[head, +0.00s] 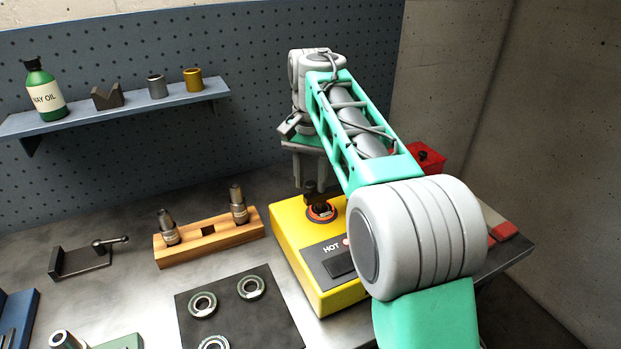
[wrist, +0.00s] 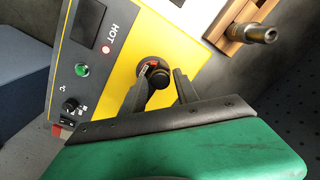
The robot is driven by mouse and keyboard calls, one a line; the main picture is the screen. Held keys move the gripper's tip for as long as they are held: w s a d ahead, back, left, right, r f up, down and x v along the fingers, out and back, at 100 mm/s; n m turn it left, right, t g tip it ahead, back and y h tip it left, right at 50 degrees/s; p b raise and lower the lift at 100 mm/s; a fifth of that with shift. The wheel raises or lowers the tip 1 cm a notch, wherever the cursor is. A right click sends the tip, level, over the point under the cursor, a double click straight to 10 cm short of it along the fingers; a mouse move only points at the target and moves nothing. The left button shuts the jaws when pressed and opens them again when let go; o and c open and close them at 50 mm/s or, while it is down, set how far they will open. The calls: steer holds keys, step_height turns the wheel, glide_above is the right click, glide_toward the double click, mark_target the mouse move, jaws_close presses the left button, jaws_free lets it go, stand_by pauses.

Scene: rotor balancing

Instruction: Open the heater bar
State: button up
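The heater is a yellow box (head: 290,255) marked HOT, with a dark display on its sloped front; its yellow top also fills much of the wrist view (wrist: 98,78). A dark upright piece (head: 311,193), apparently the heater bar, stands at an orange-red ring (head: 322,212) on the box. In the wrist view a round black end (wrist: 155,76) shows beside a bit of red. My gripper (head: 309,180) is above the heater. Its two fingers (wrist: 162,78) are spread in the wrist view, with the black end between their tips. Whether they touch it cannot be told.
A wooden rack (head: 210,240) with two metal tools stands left of the heater. A black mat (head: 243,325) with several rings lies in front. A red box (head: 428,158) is behind my arm. A shelf (head: 120,108) holds an oil bottle (head: 42,90). My arm covers the heater's right side.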

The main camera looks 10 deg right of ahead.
jaws_close()
stand_by(1.1)
